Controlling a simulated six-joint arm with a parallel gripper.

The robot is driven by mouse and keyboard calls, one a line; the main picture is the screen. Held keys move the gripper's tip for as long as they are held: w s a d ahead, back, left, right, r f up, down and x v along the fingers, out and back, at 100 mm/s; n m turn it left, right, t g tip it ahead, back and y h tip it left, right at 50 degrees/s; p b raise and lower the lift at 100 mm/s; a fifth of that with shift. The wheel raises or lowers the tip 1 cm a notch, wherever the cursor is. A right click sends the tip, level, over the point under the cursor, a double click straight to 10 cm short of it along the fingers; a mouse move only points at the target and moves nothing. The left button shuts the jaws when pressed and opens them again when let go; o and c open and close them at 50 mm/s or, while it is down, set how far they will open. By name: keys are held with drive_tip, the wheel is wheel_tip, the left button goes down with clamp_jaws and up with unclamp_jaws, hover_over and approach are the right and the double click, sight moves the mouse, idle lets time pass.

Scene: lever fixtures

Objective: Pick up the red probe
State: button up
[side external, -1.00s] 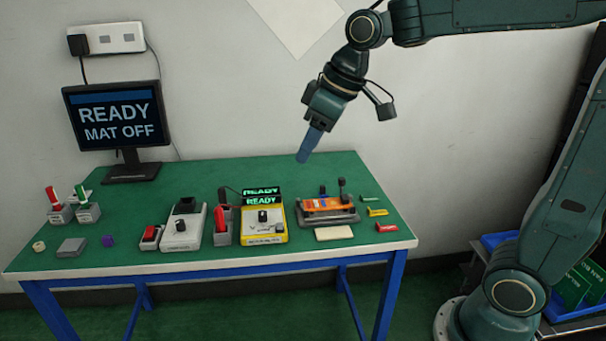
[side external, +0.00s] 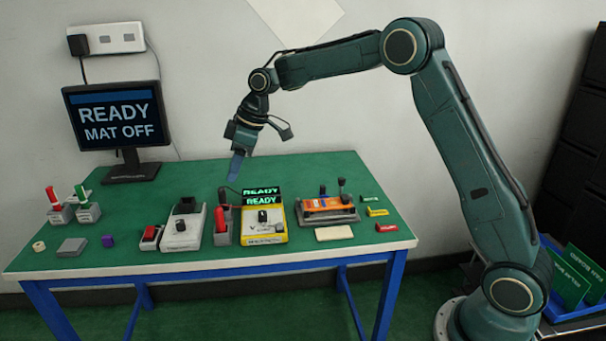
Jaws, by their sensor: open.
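A red probe (side external: 220,219) stands upright in a grey holder (side external: 222,239), just left of a yellow tester (side external: 264,221) whose display reads READY. A dark part shows at the probe's top, and a thin dark cable runs near it. My gripper (side external: 236,180) is above the probe and slightly to its right, with its blue fingers pointing down. The gripper is open and apart from the probe. The gap between the fingers is hard to see from this side.
A white lever box (side external: 182,233) and a small red switch (side external: 150,236) stand left of the probe. An orange device (side external: 323,205) sits on a grey base to the right. Red and green handles (side external: 66,198) stand far left. A monitor (side external: 115,115) stands behind.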

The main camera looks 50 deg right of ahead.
sight(217, 217)
drive_tip(key=shift+w+d+f+n, duration=0.1)
drive_tip(key=shift+w+f+n, duration=0.2)
drive_tip(key=shift+w+f, duration=1)
drive_tip(key=shift+s+f, duration=0.15)
drive_tip(key=shift+x, duration=4.2)
drive_tip(key=shift+f, duration=0.15)
drive_tip(key=shift+a+x, duration=0.15)
drive_tip(key=shift+x, duration=1.1)
drive_tip(key=shift+a+x, duration=0.1)
drive_tip(key=shift+x, duration=1.15)
drive_tip(key=shift+s, duration=0.2)
drive_tip(key=shift+c, duration=0.3)
clamp_jaws()
